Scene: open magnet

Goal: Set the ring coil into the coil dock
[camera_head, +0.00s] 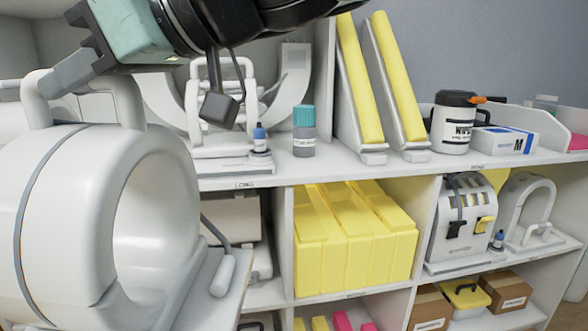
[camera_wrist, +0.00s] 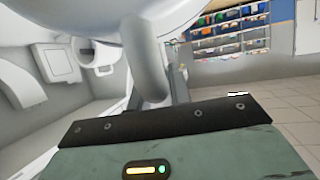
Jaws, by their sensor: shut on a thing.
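The ring coil (camera_head: 75,215) is a large white ring with a grey band, standing upright at the left of the head view. My gripper (camera_head: 62,77) comes in from above and is shut on a handle. A pale base with a cable and a plug-like end (camera_head: 222,274) shows by the coil's lower right. I cannot tell whether this is the coil dock or whether the coil rests on it.
A white shelf unit (camera_head: 350,176) stands behind and right. Its top holds a teal-capped bottle (camera_head: 304,138), leaning yellow pads (camera_head: 400,85) and a wipes tub (camera_head: 452,125). Yellow blocks (camera_head: 340,248) and small boxes (camera_head: 506,291) sit below. Open floor (camera_wrist: 280,105) shows in the wrist view.

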